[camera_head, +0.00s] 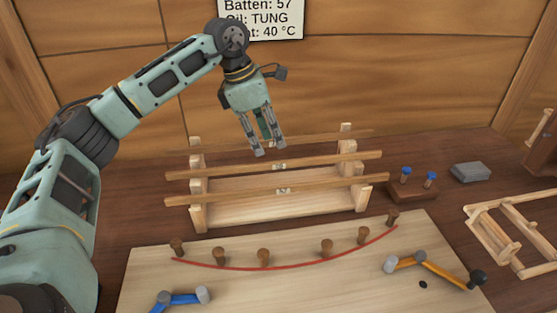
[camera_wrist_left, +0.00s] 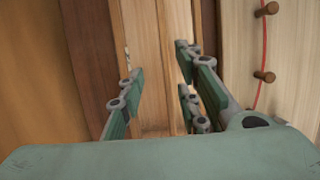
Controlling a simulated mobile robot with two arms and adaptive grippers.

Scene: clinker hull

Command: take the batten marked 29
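A wooden rack (camera_head: 197,215) with two end posts bears several long thin battens. The front batten (camera_head: 230,196) and the middle batten (camera_head: 220,171) each carry a small pale label at mid-length; the marks are too small to read. A back batten (camera_head: 356,133) is partly hidden behind my left gripper. My left gripper (camera_head: 270,151) hangs above the rack, fingers pointing down, just behind the middle batten's label. It is open and appears empty. In the left wrist view its fingers (camera_wrist_left: 155,82) stand apart over wooden strips. My right gripper is not in view.
A sign (camera_head: 262,16) on the wall reads "Batten: 57" and "Oil: TUNG". A board (camera_head: 300,285) in front has pegs (camera_head: 263,256) and a curved red line. Blue and orange tools lie on it. A block with blue-topped pegs (camera_head: 412,190) stands right of the rack.

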